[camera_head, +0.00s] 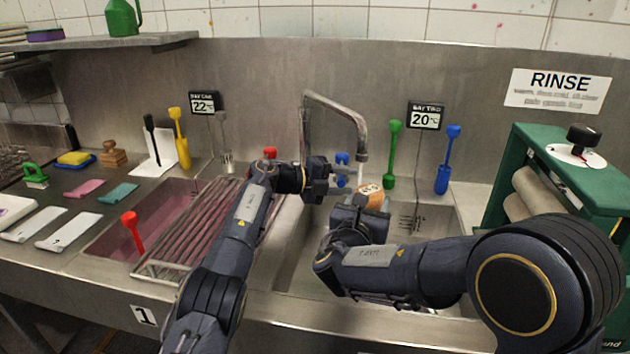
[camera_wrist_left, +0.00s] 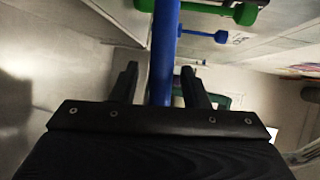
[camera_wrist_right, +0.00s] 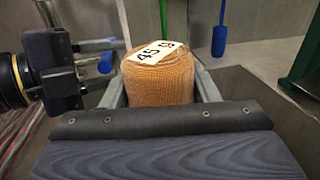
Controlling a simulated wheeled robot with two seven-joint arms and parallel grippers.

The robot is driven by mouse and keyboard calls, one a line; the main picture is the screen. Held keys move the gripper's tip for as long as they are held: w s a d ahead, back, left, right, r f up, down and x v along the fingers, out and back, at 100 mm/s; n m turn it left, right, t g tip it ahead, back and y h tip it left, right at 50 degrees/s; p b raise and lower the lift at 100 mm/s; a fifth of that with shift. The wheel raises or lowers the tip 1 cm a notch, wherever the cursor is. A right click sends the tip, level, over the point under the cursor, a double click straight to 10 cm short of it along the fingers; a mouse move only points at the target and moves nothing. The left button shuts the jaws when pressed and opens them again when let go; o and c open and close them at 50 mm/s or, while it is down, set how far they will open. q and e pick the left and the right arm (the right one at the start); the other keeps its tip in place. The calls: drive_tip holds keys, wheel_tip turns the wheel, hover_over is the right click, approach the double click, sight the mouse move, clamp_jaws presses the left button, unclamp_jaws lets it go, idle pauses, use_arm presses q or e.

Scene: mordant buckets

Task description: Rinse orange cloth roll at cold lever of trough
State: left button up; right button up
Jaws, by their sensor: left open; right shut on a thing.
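The orange cloth roll (camera_head: 372,192) is held upright under the spout of the tap (camera_head: 361,140), over the right basin. My right gripper (camera_head: 358,210) is shut on it; the right wrist view shows the roll (camera_wrist_right: 160,82) between the fingers, with a white number label on top. The blue cold lever (camera_head: 342,160) stands behind the basin, left of the spout. My left gripper (camera_head: 328,180) is open at this lever; in the left wrist view the blue shaft (camera_wrist_left: 164,50) lies between its spread fingers. Contact cannot be told.
A red lever (camera_head: 270,153) shows behind my left arm. Green (camera_head: 392,150) and blue (camera_head: 445,165) long-handled tools stand at the back wall. A green cabinet (camera_head: 520,165) bounds the right.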

use_arm(q)
drive_tip(key=v, duration=1.1)
drive_tip(key=shift+d, duration=0.1)
drive_tip(key=d+r+n+t+h, duration=0.2)
drive_tip(key=d+r+n+t, duration=0.25)
drive_tip(key=t, duration=0.25)
drive_tip(key=s+f+n+t+y, duration=0.5)
drive_tip(key=f+n+y, duration=0.2)
drive_tip(key=y, duration=0.1)
drive_tip(key=x, duration=1.1)
drive_tip(key=shift+w, duration=0.15)
clamp_jaws()
drive_tip(key=shift+h, duration=0.4)
